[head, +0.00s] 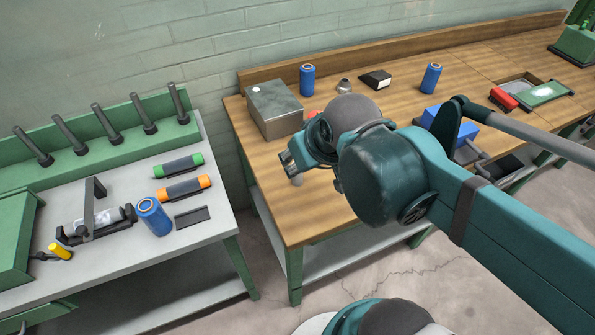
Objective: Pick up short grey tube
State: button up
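A small grey piece (297,180), which may be the short grey tube, shows on the wooden bench just below my gripper. It is partly covered by the gripper, so its full shape is hidden. My gripper (288,162) is over the left part of the wooden bench, in front of a grey metal box. Its fingers are small and seen from behind the wrist, so I cannot tell whether they are open or shut, or whether they touch the grey piece.
The grey metal box (274,109) stands behind my gripper. Blue cylinders (307,80) (431,79) and a black box (376,79) stand farther back. A blue bin (467,131) is partly behind my arm. The bench front (305,215) is clear. The left bench (120,270) holds coloured tubes.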

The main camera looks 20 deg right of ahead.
jog(key=w+n+g+p, duration=0.1)
jog(key=w+n+p, duration=0.1)
jog(key=n+p, duration=0.1)
jog(key=w+d+f+n+g+p, duration=0.1)
jog(key=n+g+p, duration=0.1)
jog(key=n+p, duration=0.1)
jog(key=w+n+g+p, duration=0.1)
jog(key=w+n+p, duration=0.1)
jog(key=n+p, duration=0.1)
jog(key=shift+w+d+f+n+g+p, duration=0.15)
jog(key=shift+w+f+n+g+p, duration=0.2)
jog(key=shift+n, duration=0.55)
jog(key=f+n+p, duration=0.1)
jog(key=n+g+p, duration=0.1)
jog(key=n+p, duration=0.1)
jog(key=shift+w+d+f+g, duration=0.2)
jog(key=shift+w+f+g, duration=0.1)
jog(key=shift+f, duration=0.1)
jog(key=shift+f+n+p, duration=0.3)
jog(key=shift+f+n, duration=0.1)
jog(key=shift+n, duration=0.3)
jog(key=shift+f, duration=0.1)
jog(key=shift+f, duration=1.2)
jog(key=shift+d+f, duration=0.1)
jog(key=shift+w+d+f+b, duration=0.1)
jog(key=shift+f+b, duration=0.4)
jog(key=shift+f, duration=2)
